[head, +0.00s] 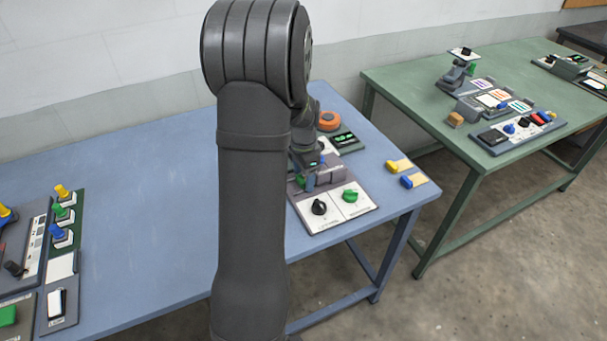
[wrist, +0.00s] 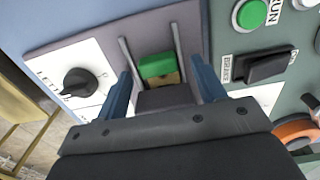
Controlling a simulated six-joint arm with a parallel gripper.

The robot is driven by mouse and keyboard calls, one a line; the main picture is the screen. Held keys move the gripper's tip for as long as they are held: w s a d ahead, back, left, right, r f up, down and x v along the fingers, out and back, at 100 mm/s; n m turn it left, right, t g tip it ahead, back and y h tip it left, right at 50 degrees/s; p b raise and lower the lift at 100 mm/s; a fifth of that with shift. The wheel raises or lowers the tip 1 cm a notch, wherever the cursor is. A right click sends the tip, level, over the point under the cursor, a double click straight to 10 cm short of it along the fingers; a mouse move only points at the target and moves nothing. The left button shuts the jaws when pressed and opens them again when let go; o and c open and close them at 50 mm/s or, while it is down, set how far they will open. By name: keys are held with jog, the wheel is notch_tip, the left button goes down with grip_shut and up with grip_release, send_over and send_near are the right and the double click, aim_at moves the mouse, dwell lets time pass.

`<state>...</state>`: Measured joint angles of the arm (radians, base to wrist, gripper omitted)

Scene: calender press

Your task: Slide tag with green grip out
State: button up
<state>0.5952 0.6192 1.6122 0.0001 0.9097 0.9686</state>
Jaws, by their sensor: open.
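The green grip (wrist: 158,66) shows in the wrist view between two thin grey rails on a grey panel. A small tan part of its tag (wrist: 172,79) shows beside it; the rest of the tag is hidden. My gripper (wrist: 162,70) is open, with one blue finger on each side of the green grip. Clear gaps show between fingers and grip, and I cannot tell how far above the panel the fingertips are. In the head view my arm hides most of this spot, and my gripper (head: 310,178) shows small over the panel.
A black knob (head: 319,207) and a green knob (head: 350,195) stand on the panel's near side. A black switch (wrist: 264,66) and green button (wrist: 250,14) lie to the right in the wrist view. Tags with yellow (head: 399,166) and blue (head: 407,182) grips lie on the table.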

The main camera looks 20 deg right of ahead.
jog(key=c, duration=1)
jog(key=shift+c, duration=0.2)
jog(key=shift+a, duration=0.15)
jog(key=shift+s+a, duration=0.15)
jog(key=shift+a, duration=2.3)
jog(key=o, duration=1)
